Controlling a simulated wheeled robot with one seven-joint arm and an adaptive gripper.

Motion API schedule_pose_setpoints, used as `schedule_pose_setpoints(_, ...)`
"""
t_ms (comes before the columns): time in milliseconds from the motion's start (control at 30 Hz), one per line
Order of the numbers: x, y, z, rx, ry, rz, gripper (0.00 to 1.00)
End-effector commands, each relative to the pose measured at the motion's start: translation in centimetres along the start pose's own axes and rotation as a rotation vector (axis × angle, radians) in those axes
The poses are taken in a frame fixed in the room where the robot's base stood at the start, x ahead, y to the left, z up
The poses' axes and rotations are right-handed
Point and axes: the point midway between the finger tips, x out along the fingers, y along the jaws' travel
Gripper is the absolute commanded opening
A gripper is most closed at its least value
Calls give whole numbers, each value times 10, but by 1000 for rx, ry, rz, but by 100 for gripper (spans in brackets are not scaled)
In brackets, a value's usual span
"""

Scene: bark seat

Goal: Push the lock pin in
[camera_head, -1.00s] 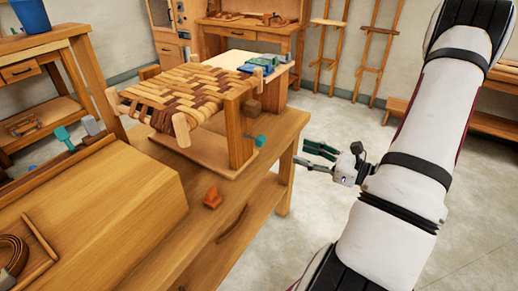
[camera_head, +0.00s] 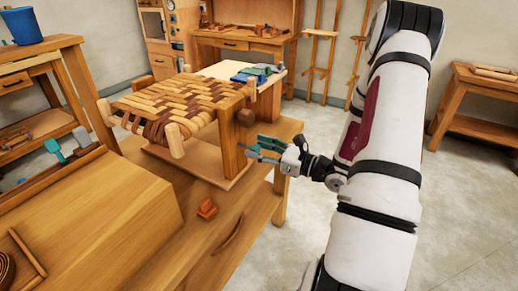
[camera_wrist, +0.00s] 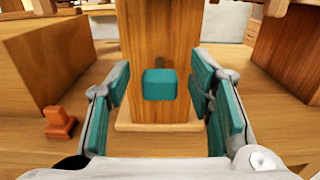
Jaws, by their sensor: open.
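The lock pin shows in the wrist view as a teal block-shaped head (camera_wrist: 160,84) standing out from the face of a wooden post (camera_wrist: 158,40). My gripper (camera_wrist: 160,92) is open, with one teal-padded finger on each side of the pin head and visible gaps between. In the head view my gripper (camera_head: 264,149) is beside the post (camera_head: 230,145) of the woven seat frame (camera_head: 180,103). There the pin is hard to tell from the teal fingers.
The seat frame stands on a wooden board on the workbench (camera_head: 150,255). A small orange object (camera_head: 206,208) sits on the bench near the front edge; it also shows at lower left in the wrist view (camera_wrist: 60,122). Open floor lies right of the bench.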

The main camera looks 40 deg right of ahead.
Motion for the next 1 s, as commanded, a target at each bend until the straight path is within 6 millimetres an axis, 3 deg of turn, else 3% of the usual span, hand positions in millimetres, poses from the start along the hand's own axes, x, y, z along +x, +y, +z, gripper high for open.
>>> schedule_pose_setpoints(333, 3, 0, 0, 0, 0, -1, 46)
schedule_pose_setpoints(533, 3, 0, 0, 0, 0, 0, 1)
schedule_pose_setpoints(733, 5, 0, 0, 0, -1, 1, 0)
schedule_pose_setpoints(1000, 32, 0, 0, 0, -1, 1, 0)
